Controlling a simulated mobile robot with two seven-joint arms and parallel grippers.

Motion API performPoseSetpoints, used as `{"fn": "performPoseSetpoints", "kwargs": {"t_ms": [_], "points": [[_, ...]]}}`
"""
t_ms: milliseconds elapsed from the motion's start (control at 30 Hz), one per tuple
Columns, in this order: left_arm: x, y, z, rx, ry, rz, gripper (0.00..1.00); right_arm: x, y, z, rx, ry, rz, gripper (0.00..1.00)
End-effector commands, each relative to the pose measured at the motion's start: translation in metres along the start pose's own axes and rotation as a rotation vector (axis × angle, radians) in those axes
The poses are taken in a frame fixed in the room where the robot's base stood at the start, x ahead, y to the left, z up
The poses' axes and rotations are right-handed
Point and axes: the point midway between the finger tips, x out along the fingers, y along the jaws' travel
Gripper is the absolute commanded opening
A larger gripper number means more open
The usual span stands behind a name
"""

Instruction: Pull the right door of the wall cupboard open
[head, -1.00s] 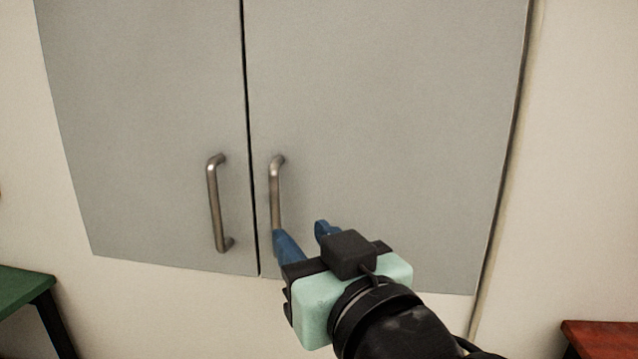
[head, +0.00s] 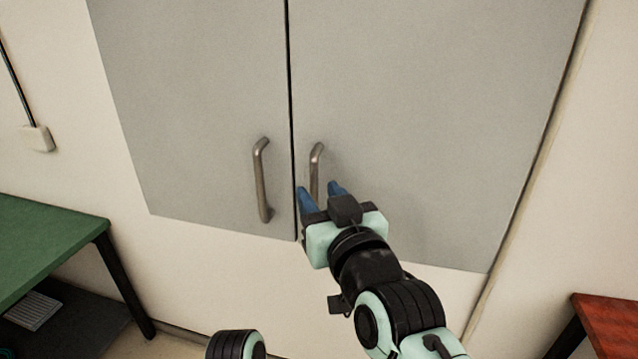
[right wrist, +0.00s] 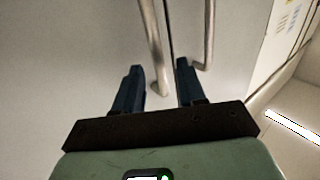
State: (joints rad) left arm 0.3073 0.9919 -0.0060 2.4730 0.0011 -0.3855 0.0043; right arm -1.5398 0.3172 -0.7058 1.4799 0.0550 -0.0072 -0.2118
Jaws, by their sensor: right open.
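The wall cupboard has two grey doors, the left door (head: 195,100) and the right door (head: 430,110), both shut. The right door's metal bar handle (head: 316,165) stands upright near the middle gap. My right gripper (head: 320,187) is open at this handle, one blue finger on each side in the picture; the handle's lower end is hidden. In the right wrist view the handle (right wrist: 153,45) runs down between the two open fingers (right wrist: 160,72). I cannot tell whether they touch it. The left door's handle (head: 262,180) is beside it. My left gripper is out of view.
A green table (head: 50,240) stands at the lower left, and a red-topped table (head: 608,318) at the lower right. A wall box with a cable (head: 38,138) is left of the cupboard. The wall below the doors is bare.

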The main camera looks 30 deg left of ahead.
Motion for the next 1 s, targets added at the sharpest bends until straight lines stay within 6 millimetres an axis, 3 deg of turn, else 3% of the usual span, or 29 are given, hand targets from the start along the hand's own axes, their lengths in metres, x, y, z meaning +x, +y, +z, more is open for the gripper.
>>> {"fn": "performPoseSetpoints", "kwargs": {"t_ms": [200, 533, 567, 667, 1000], "points": [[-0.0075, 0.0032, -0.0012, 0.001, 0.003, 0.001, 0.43, 0.0124, 0.001, 0.0004, 0.001, -0.002, 0.0, 0.4], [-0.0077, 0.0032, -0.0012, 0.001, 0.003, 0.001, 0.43, 0.0141, 0.0008, 0.0009, 0.002, -0.001, 0.0, 0.4], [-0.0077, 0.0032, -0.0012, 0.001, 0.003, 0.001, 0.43, 0.0141, 0.0008, 0.0009, 0.002, -0.001, 0.0, 0.34], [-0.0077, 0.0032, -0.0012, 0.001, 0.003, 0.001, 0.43, 0.0141, 0.0007, 0.0009, 0.002, -0.001, 0.0, 0.01], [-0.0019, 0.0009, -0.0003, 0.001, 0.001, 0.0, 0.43, 0.008, 0.0034, 0.0015, 0.005, 0.001, -0.007, 0.0]]}}
